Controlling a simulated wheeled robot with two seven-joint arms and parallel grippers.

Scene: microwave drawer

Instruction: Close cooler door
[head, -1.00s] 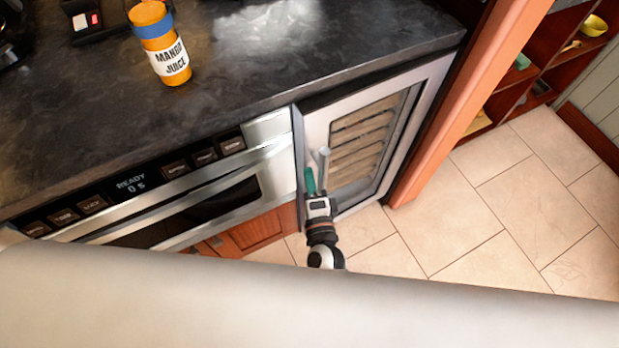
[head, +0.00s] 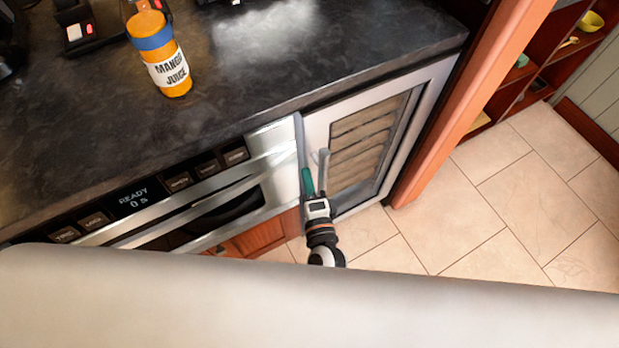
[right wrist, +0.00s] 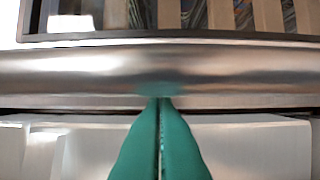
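The cooler door (head: 410,128) is a pale metal frame around glass, with slatted shelves showing behind it. It sits under the counter's right end and looks almost flush with the cabinet front; whether it is fully shut I cannot tell. Its bar handle (head: 323,168) is near the door's left edge and crosses the right wrist view as a shiny bar (right wrist: 70,68). My right gripper (head: 307,172) is at the handle side of the door. Its green fingers (right wrist: 161,100) are pressed together, empty, with tips at the bar; contact is unclear. My left gripper is out of view.
A microwave drawer (head: 225,200) is built in left of the cooler. A mango juice bottle (head: 165,62) stands on the dark counter (head: 300,60). A wooden post (head: 475,100) stands right of the cooler. The tiled floor (head: 520,190) at right is clear.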

